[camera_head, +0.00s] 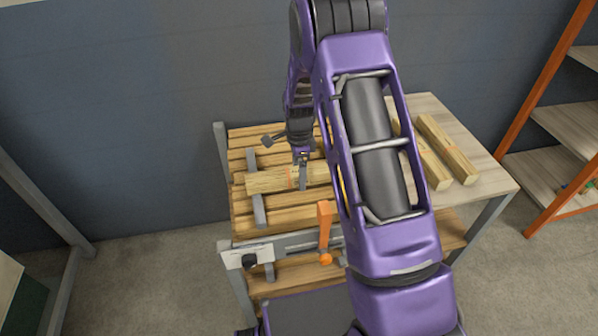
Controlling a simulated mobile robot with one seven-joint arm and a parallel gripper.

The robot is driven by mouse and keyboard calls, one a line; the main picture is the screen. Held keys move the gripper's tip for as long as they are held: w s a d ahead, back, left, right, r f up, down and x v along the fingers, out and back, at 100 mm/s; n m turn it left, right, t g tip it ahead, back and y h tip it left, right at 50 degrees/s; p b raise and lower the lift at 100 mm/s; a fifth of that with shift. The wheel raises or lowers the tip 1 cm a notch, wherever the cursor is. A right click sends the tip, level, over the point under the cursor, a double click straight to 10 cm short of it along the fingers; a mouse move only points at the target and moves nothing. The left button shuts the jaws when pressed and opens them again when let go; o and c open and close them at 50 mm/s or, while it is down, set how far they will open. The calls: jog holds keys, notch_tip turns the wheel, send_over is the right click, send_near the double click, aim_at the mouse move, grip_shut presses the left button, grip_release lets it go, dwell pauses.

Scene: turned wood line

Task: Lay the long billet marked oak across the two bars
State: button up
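A long, light wooden billet (268,182) lies roughly left to right over the slatted bench top, with an orange mark near its middle. Any word on it is too small to read. Its left end passes over a grey bar (259,212), which shows on both sides of it. Its right end is hidden behind my arm, and I cannot make out a second bar clearly. My gripper (302,180) points down at the billet, with a grey finger in front of its side. The far finger is hidden, so I cannot tell whether it grips the billet.
More billets (447,148) lie on the pale table top (480,155) at right, partly behind my arm. An orange clamp handle (325,230) stands up at the bench's front edge. A dark-headed tool (273,139) lies near the back. Orange-framed shelves (545,165) stand far right.

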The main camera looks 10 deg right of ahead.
notch_tip(320, 180, up, 12)
jog(key=p, duration=0.2)
jog(key=shift+r, duration=0.15)
dwell(0.6)
